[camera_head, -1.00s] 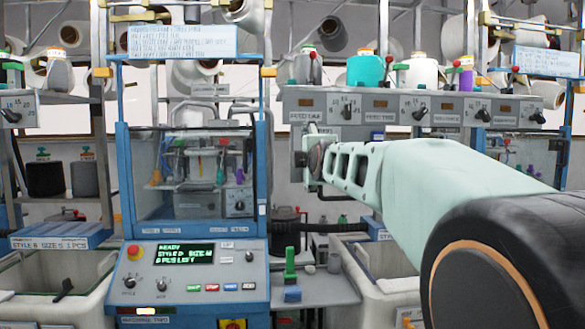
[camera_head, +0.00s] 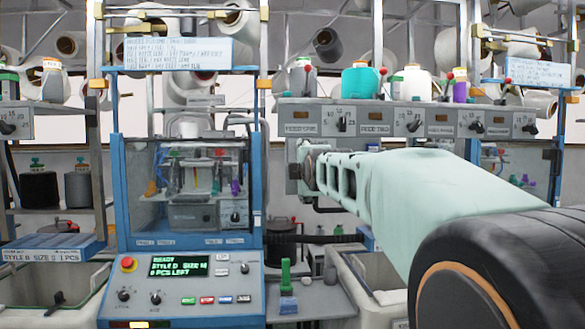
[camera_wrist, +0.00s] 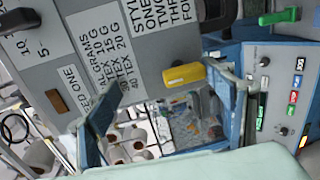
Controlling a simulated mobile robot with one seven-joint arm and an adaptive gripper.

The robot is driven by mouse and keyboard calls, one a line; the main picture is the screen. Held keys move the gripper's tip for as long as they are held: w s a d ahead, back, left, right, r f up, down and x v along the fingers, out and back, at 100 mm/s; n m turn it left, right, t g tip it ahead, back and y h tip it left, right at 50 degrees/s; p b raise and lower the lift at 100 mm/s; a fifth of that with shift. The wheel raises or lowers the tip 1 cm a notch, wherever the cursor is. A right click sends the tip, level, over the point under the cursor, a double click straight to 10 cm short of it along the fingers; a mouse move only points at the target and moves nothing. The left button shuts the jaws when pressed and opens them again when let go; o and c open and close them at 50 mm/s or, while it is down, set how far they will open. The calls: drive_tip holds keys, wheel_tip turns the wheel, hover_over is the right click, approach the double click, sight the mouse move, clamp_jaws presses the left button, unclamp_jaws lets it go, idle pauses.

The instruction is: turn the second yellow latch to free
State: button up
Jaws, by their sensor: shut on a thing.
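A yellow latch (camera_wrist: 184,75) shows in the wrist view on the lower edge of a grey labelled panel (camera_wrist: 140,55). My gripper (camera_wrist: 165,80) has one finger on each side of the latch. The right fingertip is close against the latch's right end; contact on the left is hard to tell. In the head view my gripper (camera_head: 303,168) is just below the left end of the grey feed panel (camera_head: 390,105), marked FEED ONE. The latch itself is hidden there. I cannot tell from these views which latch in order it is.
A blue-framed machine (camera_head: 185,190) with a lit control panel (camera_head: 180,275) stands left of my gripper. Several yarn cones stand on the feed panel, including a teal one (camera_head: 360,84). A green-handled part (camera_head: 286,275) stands below. Pale bins flank the machine.

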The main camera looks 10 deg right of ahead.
drive_tip(key=r, duration=0.1)
drive_tip(key=s+r, duration=0.1)
drive_tip(key=r, duration=0.1)
drive_tip(key=shift+s+a+t, duration=0.15)
drive_tip(key=shift+s+t, duration=0.15)
drive_tip(key=shift+t, duration=0.1)
drive_tip(key=shift+c, duration=0.7)
drive_tip(key=s+b, duration=1.1)
drive_tip(key=b, duration=0.1)
drive_tip(key=shift+f, duration=0.15)
